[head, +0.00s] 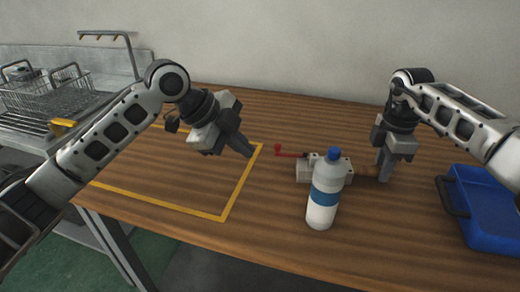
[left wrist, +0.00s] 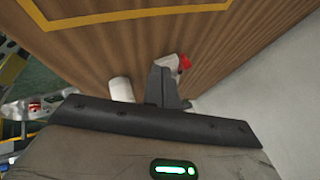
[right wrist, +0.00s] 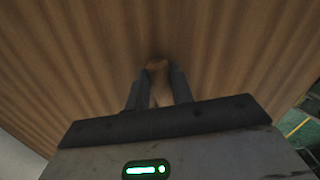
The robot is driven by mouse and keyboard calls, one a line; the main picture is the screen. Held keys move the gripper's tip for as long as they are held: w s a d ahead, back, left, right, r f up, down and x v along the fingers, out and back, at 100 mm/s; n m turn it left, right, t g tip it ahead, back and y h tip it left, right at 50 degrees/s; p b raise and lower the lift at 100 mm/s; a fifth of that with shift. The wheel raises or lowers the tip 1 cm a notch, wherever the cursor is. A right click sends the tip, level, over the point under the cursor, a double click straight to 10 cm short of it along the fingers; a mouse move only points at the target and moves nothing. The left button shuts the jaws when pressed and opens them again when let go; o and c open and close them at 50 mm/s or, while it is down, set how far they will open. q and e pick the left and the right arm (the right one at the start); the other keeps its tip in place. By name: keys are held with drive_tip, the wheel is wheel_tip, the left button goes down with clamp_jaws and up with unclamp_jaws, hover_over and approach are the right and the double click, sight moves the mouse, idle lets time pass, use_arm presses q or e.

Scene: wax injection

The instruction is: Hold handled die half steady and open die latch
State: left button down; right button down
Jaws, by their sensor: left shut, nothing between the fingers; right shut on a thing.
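The grey die (head: 304,171) lies on the wooden table, partly hidden behind a bottle in the head view. A red latch lever (head: 291,154) sticks out from it to the left, ending in a red knob. The red part also shows in the left wrist view (left wrist: 184,63). A brown wooden handle (head: 366,172) points right from the die. My right gripper (head: 385,174) is shut on this handle, which shows between its fingers in the right wrist view (right wrist: 157,78). My left gripper (head: 249,152) is shut and empty above the table, left of the red knob and apart from it.
A white bottle with a blue cap (head: 322,200) stands right in front of the die. A blue case (head: 485,212) lies at the right. Yellow tape (head: 222,216) marks an area at the left. Wire baskets (head: 50,92) stand at the far left.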

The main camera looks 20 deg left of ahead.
use_arm(q)
drive_tip(key=w+v, duration=0.1)
drive_tip(key=v, duration=0.6)
drive_tip(key=shift+a, duration=0.3)
use_arm(e)
drive_tip(key=c, duration=1.1)
unclamp_jaws()
drive_tip(key=shift+r, duration=0.15)
